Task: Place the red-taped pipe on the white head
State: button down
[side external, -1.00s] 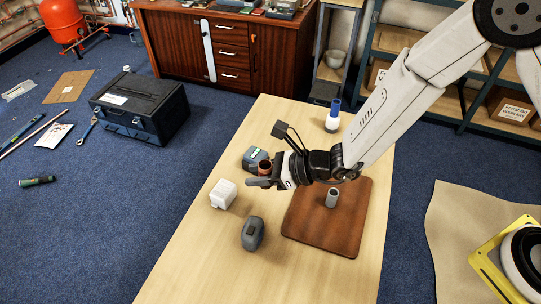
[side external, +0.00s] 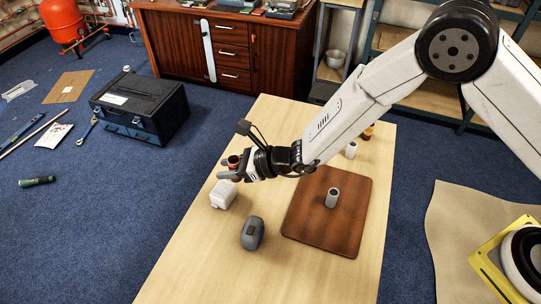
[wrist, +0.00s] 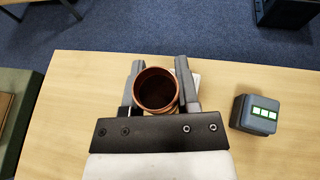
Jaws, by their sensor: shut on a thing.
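The red-brown pipe (side external: 233,161) stands upright between the fingers of my gripper (side external: 229,168). In the wrist view my gripper (wrist: 159,88) is shut around the pipe, and I look into the pipe's open, dark top with its copper-red rim (wrist: 156,70). The white head (side external: 222,196) is a small white block on the table, just below my gripper in the side view. In the wrist view only a bit of the white head (wrist: 196,79) shows behind the pipe and a finger. I cannot tell whether the pipe's lower end touches it.
A dark grey block with pale green squares (wrist: 258,114) sits right of my gripper in the wrist view. A grey rounded block (side external: 252,232) and a brown board (side external: 312,226) with a grey pipe (side external: 333,197) share the table. A white cylinder (side external: 351,150) stands behind my arm.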

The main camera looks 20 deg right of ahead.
send_over(217, 189)
jog(key=shift+s+f, duration=0.1)
jog(key=shift+f, duration=2.85)
jog(key=shift+f, duration=0.15)
jog(key=shift+a+f, duration=0.1)
jog(key=shift+f, duration=1.5)
jog(key=shift+f, duration=0.15)
jog(key=shift+c, duration=1.7)
grip_release()
